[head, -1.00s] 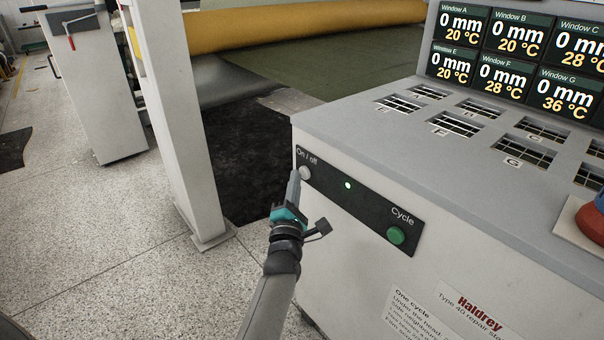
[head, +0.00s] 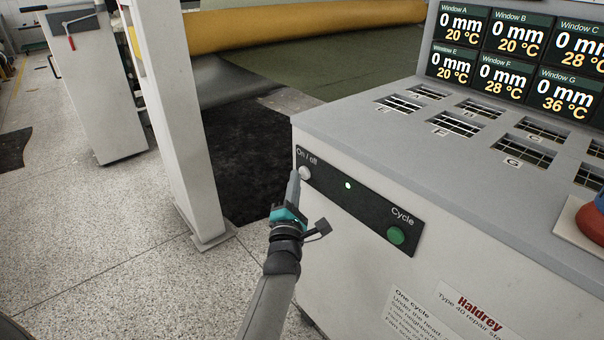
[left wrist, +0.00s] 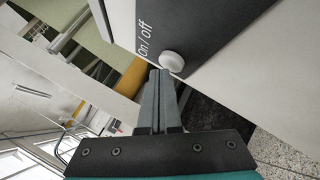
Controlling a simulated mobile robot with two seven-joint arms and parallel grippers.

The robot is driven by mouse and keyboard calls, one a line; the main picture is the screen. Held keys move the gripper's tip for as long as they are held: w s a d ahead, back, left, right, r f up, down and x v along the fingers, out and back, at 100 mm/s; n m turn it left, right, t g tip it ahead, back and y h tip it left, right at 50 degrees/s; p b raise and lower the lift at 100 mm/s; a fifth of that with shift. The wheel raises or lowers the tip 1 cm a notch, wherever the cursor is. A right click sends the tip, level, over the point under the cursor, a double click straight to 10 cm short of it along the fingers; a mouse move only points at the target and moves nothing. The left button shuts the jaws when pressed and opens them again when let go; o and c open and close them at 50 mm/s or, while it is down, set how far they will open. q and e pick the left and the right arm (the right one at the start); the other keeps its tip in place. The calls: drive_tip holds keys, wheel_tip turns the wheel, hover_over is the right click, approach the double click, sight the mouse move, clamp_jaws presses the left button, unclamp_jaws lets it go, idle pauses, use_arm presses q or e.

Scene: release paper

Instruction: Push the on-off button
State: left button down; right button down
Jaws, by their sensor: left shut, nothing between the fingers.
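The on-off button (head: 305,173) is a round white knob at the left end of the dark panel (head: 368,205) on the machine's front, under the label "On / off". It also shows in the left wrist view (left wrist: 172,61). My right gripper is not in view.
A green Cycle button (head: 396,235) sits at the panel's right end. The grey machine top (head: 350,125) has several slotted windows, with display screens (head: 500,55) behind. A red and blue object (head: 592,222) is at the right edge. A white post (head: 175,120) stands left of the machine.

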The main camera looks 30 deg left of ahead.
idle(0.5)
use_arm(q)
drive_tip(key=shift+w+d, duration=0.2)
drive_tip(key=shift+w, duration=0.2)
drive_tip(key=shift+s, duration=0.1)
drive_tip(key=shift+s+a, duration=0.1)
drive_tip(key=shift+s, duration=0.15)
idle(0.3)
drive_tip(key=s+a+p, duration=0.2)
drive_tip(key=s+p, duration=0.1)
drive_tip(key=s, duration=0.2)
drive_tip(key=shift+s+a, duration=0.2)
drive_tip(key=shift+s, duration=0.1)
